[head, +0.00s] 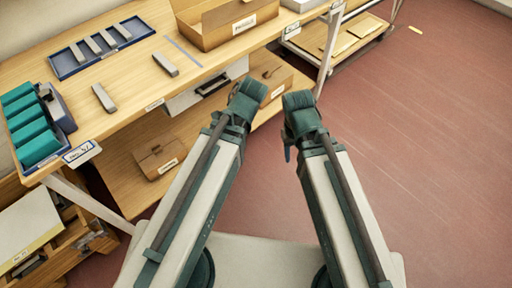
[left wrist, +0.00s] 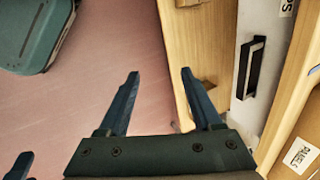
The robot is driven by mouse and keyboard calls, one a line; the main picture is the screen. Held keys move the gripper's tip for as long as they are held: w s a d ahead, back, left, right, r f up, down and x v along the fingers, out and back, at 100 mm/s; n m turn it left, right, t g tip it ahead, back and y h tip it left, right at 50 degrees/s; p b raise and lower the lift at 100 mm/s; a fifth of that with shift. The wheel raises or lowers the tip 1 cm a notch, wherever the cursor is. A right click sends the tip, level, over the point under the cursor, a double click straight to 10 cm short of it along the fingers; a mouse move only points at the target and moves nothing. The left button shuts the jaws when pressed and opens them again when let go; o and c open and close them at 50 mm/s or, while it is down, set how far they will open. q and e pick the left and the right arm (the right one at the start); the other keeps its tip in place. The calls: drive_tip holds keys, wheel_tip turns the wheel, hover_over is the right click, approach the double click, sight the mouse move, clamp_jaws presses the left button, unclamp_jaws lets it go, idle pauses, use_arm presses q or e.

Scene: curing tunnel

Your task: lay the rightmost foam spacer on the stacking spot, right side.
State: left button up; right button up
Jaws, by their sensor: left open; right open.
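Several grey bars, probably the foam spacers, are at the bench's left: some lie in a blue tray (head: 66,66), and two lie loose on the wood, a left bar (head: 104,98) and a right bar (head: 166,65). The right bar is the rightmost. I cannot make out a marked stacking spot for certain; a thin grey-blue line (head: 183,50) crosses the bench right of that bar. My left gripper (left wrist: 160,74) is open and empty, in front of the bench edge. My right gripper (head: 299,112) is over the floor, apart from everything, its fingers mostly hidden.
A blue bin of teal blocks (head: 33,140) and a dark device (head: 58,107) stand at the bench's left end. An open cardboard box (head: 228,22) stands at the back. Under the bench are a drawer (head: 206,92) and cartons (head: 158,160).

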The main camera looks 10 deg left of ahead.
use_arm(q)
drive_tip(key=s+d+f+n+g+h, duration=0.1)
drive_tip(key=s+d+n+g+h, duration=0.1)
drive_tip(key=s+d+n, duration=0.3)
drive_tip(key=s+d+g, duration=0.1)
drive_tip(key=s+d, duration=0.2)
drive_tip(key=shift+d+f+n+h, duration=0.3)
wheel_tip(320, 180, up, 8)
drive_tip(key=p, duration=0.8)
drive_tip(key=shift+r, duration=0.1)
